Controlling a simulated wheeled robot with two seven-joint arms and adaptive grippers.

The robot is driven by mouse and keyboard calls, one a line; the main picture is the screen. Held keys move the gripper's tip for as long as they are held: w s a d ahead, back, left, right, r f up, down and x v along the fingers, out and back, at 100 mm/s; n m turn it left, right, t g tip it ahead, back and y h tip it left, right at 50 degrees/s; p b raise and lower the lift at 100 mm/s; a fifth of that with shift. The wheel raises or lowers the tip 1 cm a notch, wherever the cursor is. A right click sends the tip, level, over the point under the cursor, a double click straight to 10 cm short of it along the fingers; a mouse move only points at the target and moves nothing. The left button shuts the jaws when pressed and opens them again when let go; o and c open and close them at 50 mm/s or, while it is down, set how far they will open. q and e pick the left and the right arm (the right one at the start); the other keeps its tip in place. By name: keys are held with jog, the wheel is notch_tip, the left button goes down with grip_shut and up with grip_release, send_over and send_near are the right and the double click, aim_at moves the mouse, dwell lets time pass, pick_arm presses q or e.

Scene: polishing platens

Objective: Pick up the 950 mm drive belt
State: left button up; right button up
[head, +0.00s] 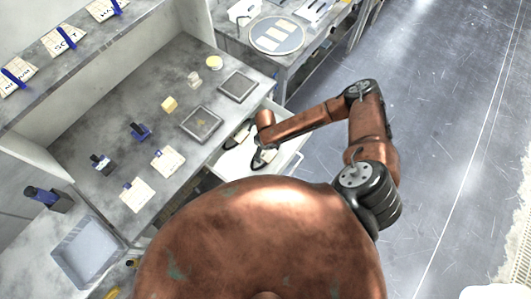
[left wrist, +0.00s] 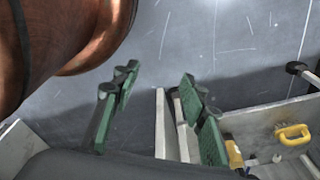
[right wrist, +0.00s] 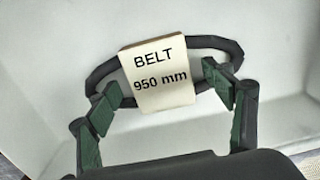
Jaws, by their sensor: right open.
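The 950 mm drive belt (right wrist: 222,45) is a black loop with a cream tag (right wrist: 158,75) reading "BELT 950 mm". It lies in a white drawer (right wrist: 285,70), which also shows pulled out in the head view (head: 282,155). My right gripper (right wrist: 172,85) is open, with its green fingers apart on either side of the tag, close to the belt; I cannot tell whether they touch it. In the head view my right gripper (head: 253,146) is down in the drawer. My left gripper (left wrist: 155,82) is open with its fingers apart; it does not show in the head view.
A grey bench (head: 85,135) beside the drawer carries square plates, tagged items and small bottles. A grey tray (head: 88,250) is at lower left. In the left wrist view, a pale panel edge (left wrist: 160,125) is by the fingers, and a yellow handle-like thing (left wrist: 293,134) lies in a container.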

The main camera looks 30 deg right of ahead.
jog(key=c, duration=1.4)
pick_arm(q)
jog(key=shift+s, duration=0.7)
pick_arm(e)
jog(key=shift+r, duration=0.1)
